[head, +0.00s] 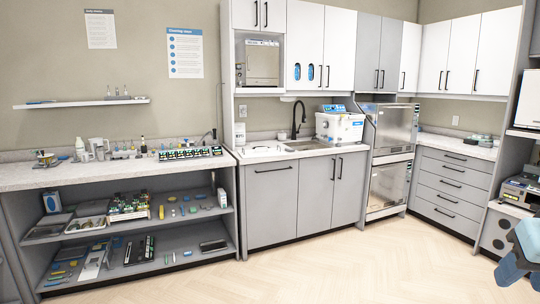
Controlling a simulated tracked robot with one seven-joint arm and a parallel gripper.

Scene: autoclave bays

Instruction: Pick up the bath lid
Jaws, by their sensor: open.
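I cannot pick out the bath lid for certain at this distance. A white boxy unit (340,127) with a blue-marked top stands on the middle counter, right of the sink (300,145); I cannot tell whether it is the bath. A pale flat item (262,150) lies on the counter left of the sink, too small to identify.
The left counter (30,178) holds bottles and racks, with trays and small tools on open shelves (185,247) below. Steel sterilizer units (391,130) stand in the corner. Drawers (450,184) and a shelf unit are at right. The wooden floor (330,270) is clear.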

